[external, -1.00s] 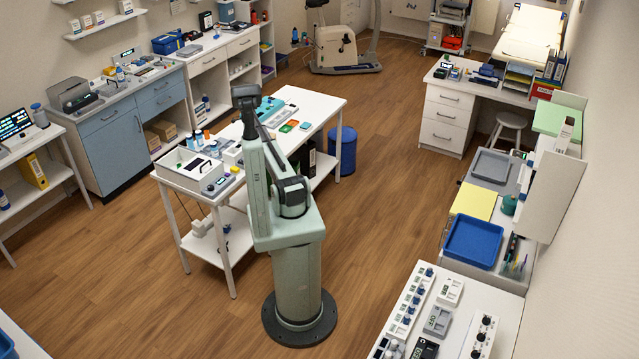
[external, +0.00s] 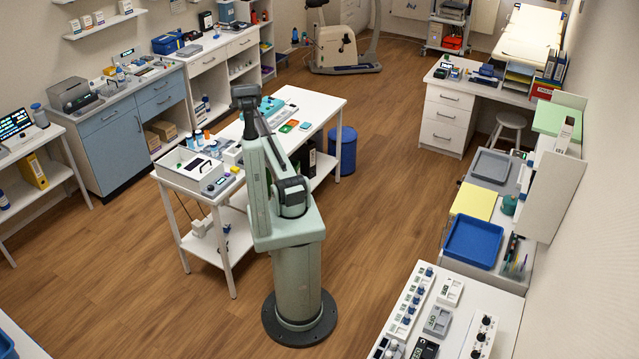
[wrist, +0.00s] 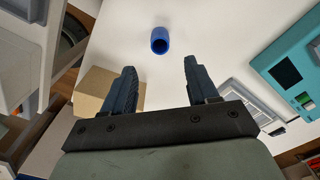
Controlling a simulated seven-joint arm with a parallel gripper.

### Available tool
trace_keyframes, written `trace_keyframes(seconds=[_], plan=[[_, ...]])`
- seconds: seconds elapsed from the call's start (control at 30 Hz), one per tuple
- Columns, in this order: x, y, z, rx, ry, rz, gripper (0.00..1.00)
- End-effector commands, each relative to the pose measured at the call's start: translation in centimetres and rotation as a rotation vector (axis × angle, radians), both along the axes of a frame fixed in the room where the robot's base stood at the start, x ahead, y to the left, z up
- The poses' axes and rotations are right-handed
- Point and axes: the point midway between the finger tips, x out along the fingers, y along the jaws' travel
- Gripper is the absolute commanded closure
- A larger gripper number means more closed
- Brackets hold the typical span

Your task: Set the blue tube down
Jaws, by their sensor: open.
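The blue tube (wrist: 160,42) is on the white table top in the wrist view, with its dark open end showing. It stands apart from my gripper (wrist: 159,65), just beyond the fingertips and about midway between them. The two dark fingers are spread wide with nothing between them. In the external view my arm hides the gripper, and I cannot make out the tube there.
The white table (external: 322,103) carries a teal case (wrist: 292,70), also in the wrist view. A cardboard-coloured block (wrist: 97,92) lies near the left finger. A grey tray (wrist: 250,98) is right of the right finger. White surface around the tube is clear.

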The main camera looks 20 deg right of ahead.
Motion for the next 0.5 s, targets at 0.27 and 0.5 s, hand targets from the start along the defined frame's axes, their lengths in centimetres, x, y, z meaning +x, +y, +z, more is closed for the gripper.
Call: trace_keyframes(seconds=[0.27,0.5], plan=[[0.0,0.0,1.8,0.000,0.000,0.000,0.41],[0.0,0.0,1.9,0.000,0.000,0.000,0.41]])
